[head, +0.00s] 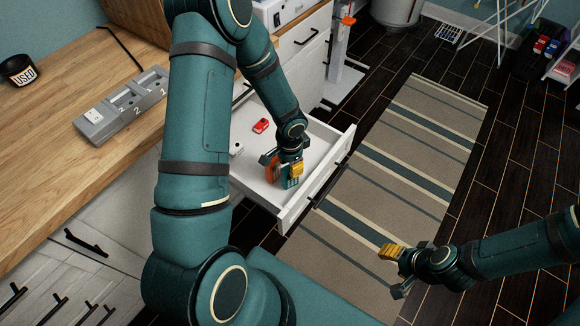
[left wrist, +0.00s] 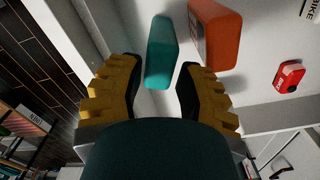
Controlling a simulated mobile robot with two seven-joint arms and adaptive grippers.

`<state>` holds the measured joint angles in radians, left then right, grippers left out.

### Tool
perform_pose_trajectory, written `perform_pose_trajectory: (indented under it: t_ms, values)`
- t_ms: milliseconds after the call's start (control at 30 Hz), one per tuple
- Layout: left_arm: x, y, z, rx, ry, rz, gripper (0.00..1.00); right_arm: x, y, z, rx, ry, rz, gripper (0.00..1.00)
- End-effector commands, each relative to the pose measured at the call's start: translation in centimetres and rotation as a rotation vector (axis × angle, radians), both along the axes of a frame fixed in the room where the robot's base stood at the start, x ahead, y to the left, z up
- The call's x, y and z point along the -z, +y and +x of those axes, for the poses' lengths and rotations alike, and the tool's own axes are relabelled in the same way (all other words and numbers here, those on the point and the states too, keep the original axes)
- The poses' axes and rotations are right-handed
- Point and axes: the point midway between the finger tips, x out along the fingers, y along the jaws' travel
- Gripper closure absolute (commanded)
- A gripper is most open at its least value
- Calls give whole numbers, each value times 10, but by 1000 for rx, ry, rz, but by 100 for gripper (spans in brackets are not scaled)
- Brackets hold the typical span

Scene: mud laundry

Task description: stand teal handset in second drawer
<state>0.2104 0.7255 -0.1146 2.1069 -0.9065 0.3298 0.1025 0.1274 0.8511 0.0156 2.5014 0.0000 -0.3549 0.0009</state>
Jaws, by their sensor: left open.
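The teal handset (left wrist: 162,50) is in the open white drawer (head: 318,190), beside an orange block (left wrist: 214,36). It appears to stand upright on the drawer floor. In the head view the handset (head: 290,183) is partly hidden by my left gripper (head: 287,168), which is down inside the drawer. In the left wrist view my left gripper (left wrist: 160,80) is open, its yellow-padded fingers apart, with the handset just beyond and between the tips. No finger clearly touches it. My right gripper (head: 394,270) is open and empty above the striped rug.
A red item (head: 261,126) and a small white item (head: 236,149) lie farther back in the drawer. A grey numbered holder (head: 122,108) and a dark "USED" cup (head: 18,70) stand on the wooden counter (head: 60,150). The striped rug (head: 400,150) is clear.

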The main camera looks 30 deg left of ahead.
Motion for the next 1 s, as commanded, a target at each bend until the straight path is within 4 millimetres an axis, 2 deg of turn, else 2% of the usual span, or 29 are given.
perform_pose_trajectory:
  t_ms: [33,100,300,500,600,667,767,800,900,1000]
  values:
    - [-15,1,1,-2,-4,0,65,-7,0,-1,-1,2,0,49]
    - [-31,1,1,-2,-4,0,65,-11,0,-2,-1,4,0,49]
    - [-69,1,0,-2,-3,1,65,-22,1,-4,-3,9,2,49]
    - [-91,0,0,-1,-1,0,65,-28,1,-5,-3,13,3,49]
    - [-92,-6,-2,-6,1,-17,65,-28,1,-6,-3,14,3,49]
    - [-85,-21,-8,-23,4,-58,65,-28,1,-6,-3,14,3,49]
    - [-65,-67,-24,-97,7,-176,65,-28,1,-6,-3,14,3,49]
    - [-56,-88,-33,-144,8,-229,65,-28,1,-6,-3,14,3,49]
    - [-38,-133,-56,-285,7,-333,65,-28,1,-6,-3,14,3,49]
    - [-26,-160,-78,-423,4,-378,65,-28,1,-6,-3,14,3,49]
